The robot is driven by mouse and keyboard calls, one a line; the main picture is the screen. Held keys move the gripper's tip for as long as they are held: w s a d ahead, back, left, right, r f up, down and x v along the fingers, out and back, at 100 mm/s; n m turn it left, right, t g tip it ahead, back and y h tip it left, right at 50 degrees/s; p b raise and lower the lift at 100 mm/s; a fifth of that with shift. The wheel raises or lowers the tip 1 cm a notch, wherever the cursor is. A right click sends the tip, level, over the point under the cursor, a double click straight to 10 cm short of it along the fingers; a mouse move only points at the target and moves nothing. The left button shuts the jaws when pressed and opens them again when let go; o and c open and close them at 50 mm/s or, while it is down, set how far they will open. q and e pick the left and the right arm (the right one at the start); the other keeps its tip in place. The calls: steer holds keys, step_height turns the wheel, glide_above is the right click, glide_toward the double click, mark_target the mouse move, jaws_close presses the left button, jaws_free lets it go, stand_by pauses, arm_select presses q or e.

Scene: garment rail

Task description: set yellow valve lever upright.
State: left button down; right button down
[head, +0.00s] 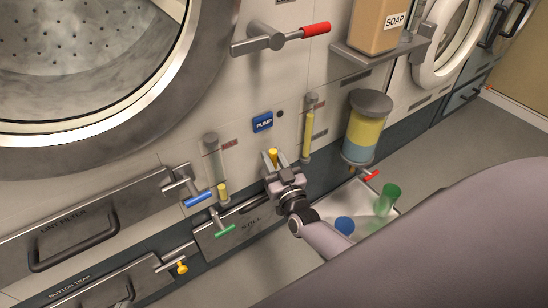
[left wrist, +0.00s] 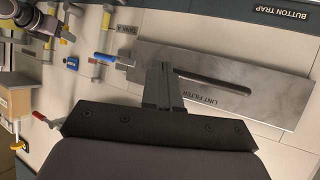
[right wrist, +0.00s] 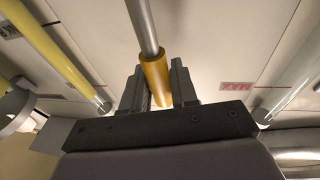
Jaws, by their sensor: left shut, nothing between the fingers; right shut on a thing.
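The yellow valve lever (head: 272,156) is on the machine front below the blue PUMP label. My right gripper (head: 275,163) is on it, with one finger on each side. In the right wrist view the yellow sleeve (right wrist: 155,78) sits between the fingers of that gripper (right wrist: 159,88), and a grey rod runs from it to the picture's top edge. The lever's pivot is hidden in the head view, so I cannot tell its exact tilt. My left gripper (left wrist: 163,85) is shut and empty in front of the lint filter drawer; the head view does not show it.
A blue lever (head: 198,200), a green lever (head: 225,231) and a small yellow knob (head: 182,267) are nearby at left. Sight tubes (head: 308,133) stand on the panel. A dispenser (head: 366,128) hangs at right, above a white tray (head: 347,196) with cups.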

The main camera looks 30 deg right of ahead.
arm_select(q)
steer(key=shift+d+r, duration=0.1)
steer(key=shift+w+r, duration=0.15)
arm_select(e)
steer(key=c, duration=1)
jaws_free()
steer(key=shift+s, duration=0.25)
steer(key=p+v, duration=0.1)
steer(key=v, duration=0.4)
steer(key=shift+s+f+p, duration=0.1)
steer(key=shift+s+p, duration=0.25)
arm_select(q)
steer(key=shift+s+a+y, duration=0.4)
steer(key=shift+a, duration=0.35)
arm_select(e)
steer(key=shift+s+a+f, duration=0.1)
steer(key=shift+s+f, duration=0.05)
steer(key=shift+s, duration=0.35)
arm_select(q)
steer(key=shift+w, duration=0.15)
arm_select(e)
steer(key=shift+a, duration=0.1)
